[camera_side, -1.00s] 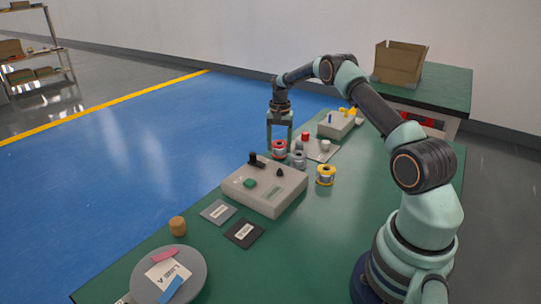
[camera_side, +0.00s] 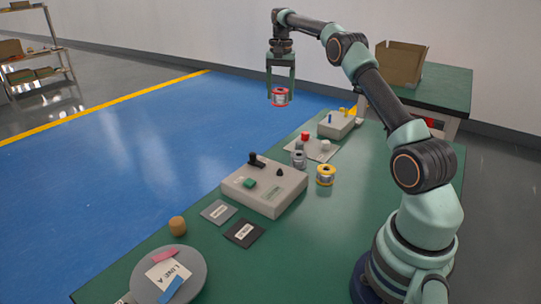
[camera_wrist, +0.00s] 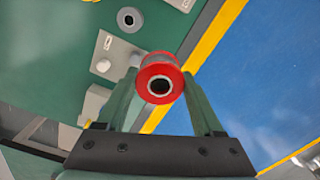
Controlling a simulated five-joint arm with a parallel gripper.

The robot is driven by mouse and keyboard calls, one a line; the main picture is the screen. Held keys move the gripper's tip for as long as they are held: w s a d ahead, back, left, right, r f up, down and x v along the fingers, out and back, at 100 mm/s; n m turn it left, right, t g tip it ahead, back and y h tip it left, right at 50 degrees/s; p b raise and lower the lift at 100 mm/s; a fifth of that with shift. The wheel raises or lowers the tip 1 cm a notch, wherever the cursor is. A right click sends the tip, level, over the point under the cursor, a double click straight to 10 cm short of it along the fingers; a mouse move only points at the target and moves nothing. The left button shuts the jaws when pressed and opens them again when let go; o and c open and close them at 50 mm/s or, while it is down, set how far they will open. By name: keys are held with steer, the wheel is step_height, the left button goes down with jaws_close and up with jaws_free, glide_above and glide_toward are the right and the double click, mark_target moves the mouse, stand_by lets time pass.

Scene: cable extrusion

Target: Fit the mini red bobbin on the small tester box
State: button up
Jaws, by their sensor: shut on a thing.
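The mini red bobbin (camera_side: 280,99) has red flanges and a pale wound middle. My gripper (camera_side: 281,95) is shut on it and holds it high above the far left edge of the table, roughly upright. In the wrist view the red bobbin (camera_wrist: 160,67) sits between the two green fingers, its dark centre hole facing the camera. A small beige box (camera_side: 337,127) with a blue peg on top stands at the far end of the table, right of and below the bobbin. A larger beige box (camera_side: 262,194) with a black lever, a black knob and a green block stands nearer.
A grey bobbin (camera_side: 299,160) and a yellow bobbin (camera_side: 326,174) stand beside the larger box. A pale plate (camera_side: 321,155) carries red, grey and white pegs.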

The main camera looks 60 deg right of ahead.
steer(key=s+a+f, duration=0.2)
steer(key=s+a, duration=0.1)
steer(key=a, duration=0.1)
steer(key=s+a+f, duration=0.3)
steer(key=a, duration=0.2)
steer(key=s+a+f, duration=0.2)
steer(key=s+a, duration=0.1)
steer(key=a, duration=0.2)
steer(key=shift+s+f, duration=0.2)
steer(key=shift+f, duration=3.65)
steer(key=shift+f, duration=0.1)
steer(key=o, duration=1.5)
